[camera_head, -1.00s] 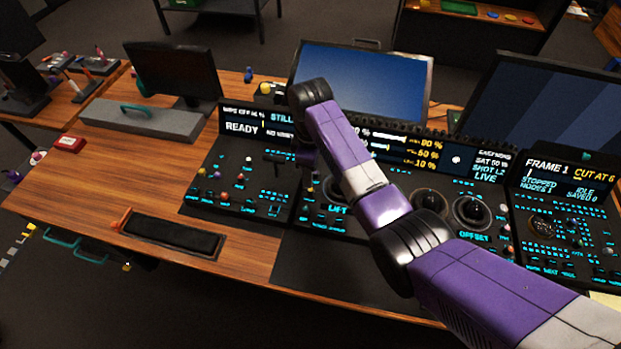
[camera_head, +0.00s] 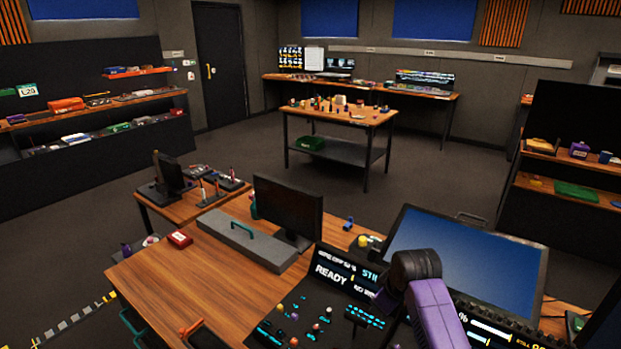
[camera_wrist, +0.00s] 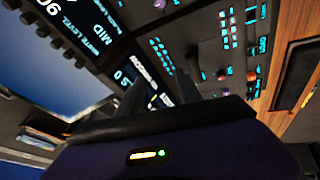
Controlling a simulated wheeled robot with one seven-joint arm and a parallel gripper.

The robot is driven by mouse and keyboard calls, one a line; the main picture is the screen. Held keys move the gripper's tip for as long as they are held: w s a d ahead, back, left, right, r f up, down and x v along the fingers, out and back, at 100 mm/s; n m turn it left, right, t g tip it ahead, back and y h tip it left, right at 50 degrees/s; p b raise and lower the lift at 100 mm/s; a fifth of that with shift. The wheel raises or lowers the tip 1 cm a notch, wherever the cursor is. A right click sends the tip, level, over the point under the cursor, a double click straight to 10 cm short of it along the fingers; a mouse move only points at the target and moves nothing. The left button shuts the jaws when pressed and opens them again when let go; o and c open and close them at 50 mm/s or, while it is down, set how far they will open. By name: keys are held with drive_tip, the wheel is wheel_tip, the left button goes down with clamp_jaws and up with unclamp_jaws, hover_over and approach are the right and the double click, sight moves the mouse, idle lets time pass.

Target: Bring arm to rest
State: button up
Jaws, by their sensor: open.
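My purple arm (camera_head: 436,305) reaches up from the lower right of the head view over the control panel (camera_head: 290,318). Its black wrist joint stands in front of the large blue screen (camera_head: 470,250). My gripper (camera_wrist: 158,92) shows in the wrist view as two dark fingers, apart, with nothing seen between them. It hangs over the panel, whose lit keys and readouts fill the wrist view. Whether the fingers touch the panel cannot be told. In the head view the fingers are mostly hidden by the arm.
A dark monitor (camera_head: 288,208) and a grey box with a teal handle (camera_head: 245,240) stand on the wooden desk (camera_head: 170,283) left of the panel. A small red box (camera_head: 180,238) lies at its left. Open floor (camera_head: 240,160) lies beyond, with a wheeled-height work table (camera_head: 340,112) and shelves.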

drive_tip(key=s+r+m+t+b, duration=0.1)
drive_tip(key=s+r+m+t, duration=0.1)
drive_tip(key=s, duration=1.5)
drive_tip(key=s+r+m+t+b, duration=0.1)
drive_tip(key=s+r+m+t, duration=0.1)
drive_tip(key=s, duration=1.6)
drive_tip(key=s+r+m+t+b, duration=0.1)
drive_tip(key=s+r+m+t, duration=0.2)
drive_tip(key=s, duration=1.5)
drive_tip(key=m+t, duration=0.1)
drive_tip(key=t, duration=0.1)
drive_tip(key=shift+s+d+t+b, duration=0.15)
drive_tip(key=shift+d+t+b, duration=0.15)
drive_tip(key=shift+d+b, duration=0.1)
